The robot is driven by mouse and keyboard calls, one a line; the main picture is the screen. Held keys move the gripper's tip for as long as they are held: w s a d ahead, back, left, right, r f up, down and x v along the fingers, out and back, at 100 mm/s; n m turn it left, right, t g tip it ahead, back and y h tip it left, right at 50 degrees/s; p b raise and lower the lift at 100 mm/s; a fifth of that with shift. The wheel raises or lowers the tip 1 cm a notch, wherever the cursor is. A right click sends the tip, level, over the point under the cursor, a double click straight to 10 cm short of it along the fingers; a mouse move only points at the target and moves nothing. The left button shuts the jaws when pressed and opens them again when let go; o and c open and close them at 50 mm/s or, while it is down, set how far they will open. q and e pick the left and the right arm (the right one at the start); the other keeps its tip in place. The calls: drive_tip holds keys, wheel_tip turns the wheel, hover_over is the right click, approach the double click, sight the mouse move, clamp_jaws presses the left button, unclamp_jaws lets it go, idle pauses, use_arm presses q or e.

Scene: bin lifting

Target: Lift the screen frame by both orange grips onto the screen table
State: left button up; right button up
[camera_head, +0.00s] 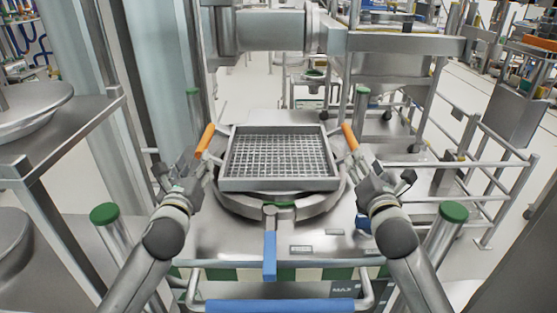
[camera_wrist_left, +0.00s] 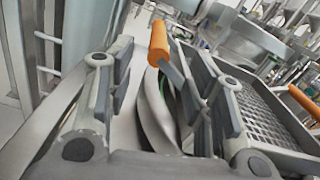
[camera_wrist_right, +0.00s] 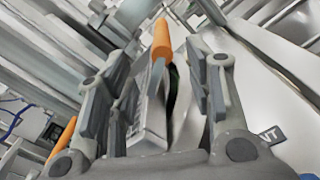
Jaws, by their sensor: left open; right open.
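The screen frame (camera_head: 279,187) is a square grey metal frame with a mesh floor. It sits over a round metal ring (camera_head: 245,206) on a steel table (camera_head: 222,238). Its left orange grip (camera_head: 205,138) and right orange grip (camera_head: 350,137) stick up at its two sides. My left gripper (camera_head: 186,166) is open just short of the left grip; in the left wrist view that grip (camera_wrist_left: 158,43) shows beyond the gap between the fingers (camera_wrist_left: 166,90). My right gripper (camera_head: 367,168) is open near the right grip (camera_wrist_right: 162,40), which shows between its fingers (camera_wrist_right: 155,95).
Green-capped posts (camera_head: 104,214) (camera_head: 453,212) stand at the table's corners. A blue lever (camera_head: 270,256) points toward me at the front centre, with a blue-wrapped bar (camera_head: 280,305) below. A steel shelf (camera_head: 70,135) stands at left and railings (camera_head: 490,175) at right.

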sight(204, 140)
use_arm(q)
drive_tip(key=shift+s, duration=0.15)
drive_tip(key=shift+w, duration=0.2)
drive_tip(key=w, duration=1.1)
drive_tip(key=shift+w+f, duration=0.1)
drive_tip(key=shift+f, duration=0.1)
use_arm(e)
drive_tip(key=w, duration=1.1)
drive_tip(key=shift+w+f, duration=0.15)
use_arm(q)
drive_tip(key=shift+a, duration=0.1)
drive_tip(key=shift+c, duration=0.2)
use_arm(e)
drive_tip(key=shift+c, duration=0.2)
use_arm(q)
clamp_jaws()
use_arm(e)
clamp_jaws()
use_arm(q)
drive_tip(key=shift+w+r, duration=0.1)
drive_tip(key=shift+r, duration=0.15)
use_arm(e)
drive_tip(key=shift+w+r, duration=0.1)
drive_tip(key=shift+r, duration=0.2)
